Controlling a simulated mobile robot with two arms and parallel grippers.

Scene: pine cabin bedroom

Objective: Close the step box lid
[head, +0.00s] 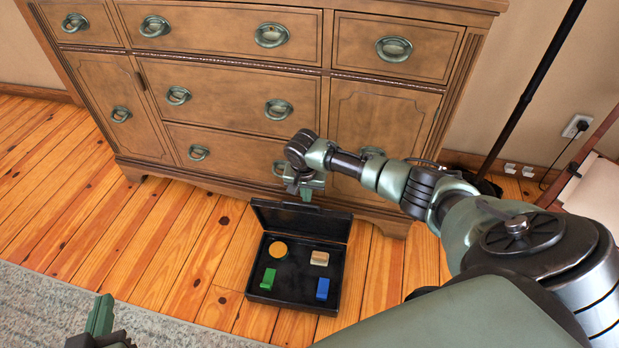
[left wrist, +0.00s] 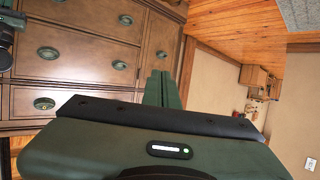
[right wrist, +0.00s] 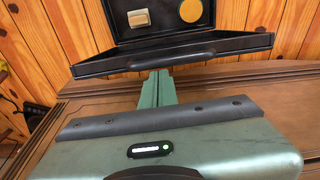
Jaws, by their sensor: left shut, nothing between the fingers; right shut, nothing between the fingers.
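The black step box (head: 262,296) stands on the wood floor in front of the dresser. Its lid (head: 303,220) is up, hinged on the dresser side. Inside lie an orange disc (head: 278,249), a tan block (head: 320,258), a green block (head: 268,278) and a blue block (head: 323,289). My right gripper (head: 306,192) is shut and empty, at the lid's upper edge on the dresser side; I cannot tell whether it touches. In the right wrist view its fingertips (right wrist: 158,74) are by the lid's edge (right wrist: 170,60). My left gripper (head: 101,312) is shut and empty, low at the left, away from the box.
The wooden dresser (head: 235,95) stands close behind the box and my right gripper. A grey rug (head: 60,305) lies at the lower left. A dark pole (head: 530,90) stands at the right. The floor left of the box is clear.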

